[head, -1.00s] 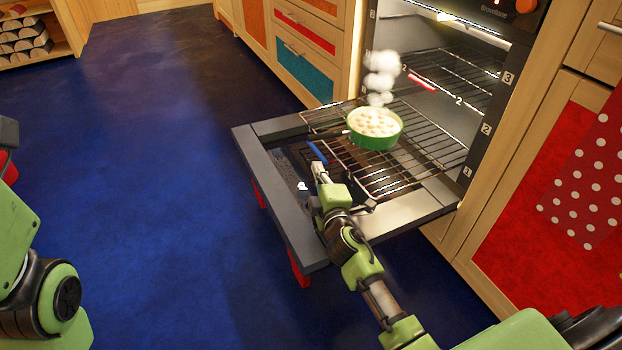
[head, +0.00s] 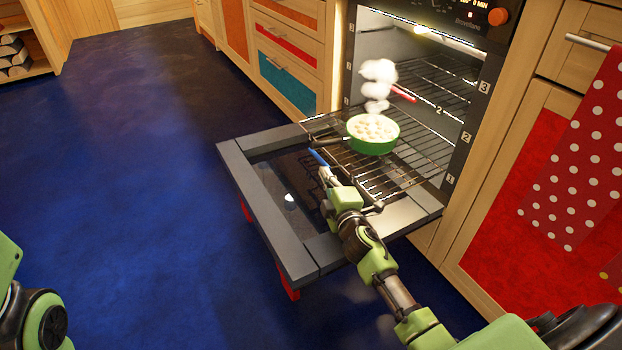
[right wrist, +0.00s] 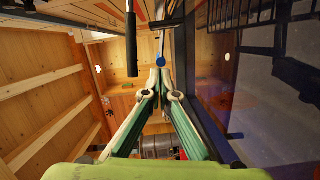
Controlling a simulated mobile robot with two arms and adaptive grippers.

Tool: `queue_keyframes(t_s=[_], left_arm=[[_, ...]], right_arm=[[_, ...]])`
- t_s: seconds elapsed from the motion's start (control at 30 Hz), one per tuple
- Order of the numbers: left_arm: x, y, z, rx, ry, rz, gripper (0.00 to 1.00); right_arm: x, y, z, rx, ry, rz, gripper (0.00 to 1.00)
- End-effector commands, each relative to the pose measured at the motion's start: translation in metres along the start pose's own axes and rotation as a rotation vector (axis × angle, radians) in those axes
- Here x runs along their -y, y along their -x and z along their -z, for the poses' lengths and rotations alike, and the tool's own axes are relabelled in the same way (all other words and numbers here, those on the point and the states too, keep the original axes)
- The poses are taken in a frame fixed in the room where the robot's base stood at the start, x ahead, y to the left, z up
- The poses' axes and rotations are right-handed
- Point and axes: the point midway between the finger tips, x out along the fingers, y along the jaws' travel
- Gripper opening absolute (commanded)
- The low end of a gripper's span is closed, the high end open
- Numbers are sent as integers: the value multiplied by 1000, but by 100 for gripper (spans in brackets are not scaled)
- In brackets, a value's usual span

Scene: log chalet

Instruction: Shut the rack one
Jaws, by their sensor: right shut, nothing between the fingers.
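The pulled-out wire rack (head: 408,160) sticks out of the oven above its lowered door, near the mark 1. A green pan (head: 372,143) with pale round food stands on it, steaming. A blue strip (head: 318,157) is at the rack's front edge; it also shows in the right wrist view (right wrist: 160,62). My right gripper (head: 326,174) is shut and empty, its fingertips (right wrist: 161,68) right at the blue strip; I cannot tell if they touch. My left gripper is out of view; only part of that arm shows at lower left.
The oven door (head: 262,228) lies open below the rack, with red parts under its front edge. A higher rack with a red strip (head: 404,93) is inside the oven. A dotted red towel (head: 575,160) hangs at right. The blue floor at left is clear.

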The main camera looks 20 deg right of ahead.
Motion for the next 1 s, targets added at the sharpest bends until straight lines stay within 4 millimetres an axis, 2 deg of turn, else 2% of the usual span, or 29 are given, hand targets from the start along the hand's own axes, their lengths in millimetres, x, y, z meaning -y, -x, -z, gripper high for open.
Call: queue_keyframes(t_s=[0.03,0.1,0.5,0.8,1.0], left_arm=[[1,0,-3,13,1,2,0],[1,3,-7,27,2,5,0],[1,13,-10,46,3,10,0],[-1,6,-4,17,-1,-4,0],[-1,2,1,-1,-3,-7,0]], right_arm=[[-5,-4,-16,6,4,1,0],[-8,-8,-35,6,4,1,0],[-27,-33,-136,6,3,0,0],[-36,-45,-182,4,2,0,0],[-40,-48,-195,3,0,0,0]])
